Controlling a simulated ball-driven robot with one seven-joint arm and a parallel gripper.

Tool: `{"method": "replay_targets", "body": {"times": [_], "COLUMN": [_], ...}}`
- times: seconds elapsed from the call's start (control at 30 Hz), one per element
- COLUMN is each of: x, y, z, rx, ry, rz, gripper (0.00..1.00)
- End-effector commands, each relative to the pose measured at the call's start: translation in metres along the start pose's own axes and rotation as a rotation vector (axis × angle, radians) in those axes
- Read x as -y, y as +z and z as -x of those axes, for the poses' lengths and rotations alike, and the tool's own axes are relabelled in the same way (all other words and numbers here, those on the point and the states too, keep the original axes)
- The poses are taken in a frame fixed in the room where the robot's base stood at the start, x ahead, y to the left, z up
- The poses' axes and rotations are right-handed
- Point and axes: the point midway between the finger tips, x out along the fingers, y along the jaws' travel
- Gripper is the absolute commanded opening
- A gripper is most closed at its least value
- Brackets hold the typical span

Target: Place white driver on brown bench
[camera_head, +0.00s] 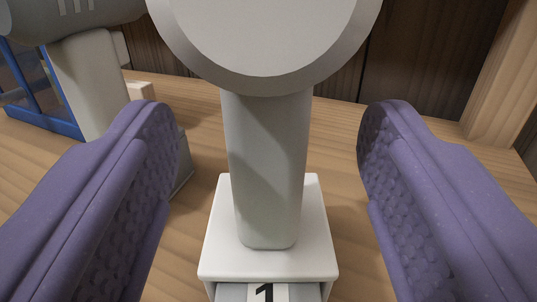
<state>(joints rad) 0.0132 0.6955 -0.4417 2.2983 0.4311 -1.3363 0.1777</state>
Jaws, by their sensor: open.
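A white driver (265,165) stands upright in the middle of the view. Its round light-grey head is at the top, its grey handle runs down, and its white base block carries a label with a "1". My gripper (265,140) is open, with one purple padded finger on each side of the handle. There is a gap between each finger and the handle, so nothing is held. The driver stands on a light-brown wooden surface (345,150); I cannot tell whether this is the brown bench.
A second grey driver-like tool (88,75) stands at the left, behind my left finger. A blue-framed object (45,118) is at the far left. A dark plank wall (420,60) closes the back, and a wooden post (500,80) rises at the right.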

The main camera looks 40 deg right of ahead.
Motion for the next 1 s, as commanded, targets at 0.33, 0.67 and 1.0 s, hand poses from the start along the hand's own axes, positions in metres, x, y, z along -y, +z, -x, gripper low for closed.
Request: {"method": "replay_targets", "body": {"times": [0.33,0.67,1.0], "x": [0.000,0.000,0.136], "y": [0.000,0.000,-0.101], "z": [0.070,0.080,0.019], "rx": [0.002,0.000,0.198], "ry": [0.000,0.000,-0.250], "rz": [0.000,-0.001,-0.262], "gripper": [0.66,0.66,0.66]}}
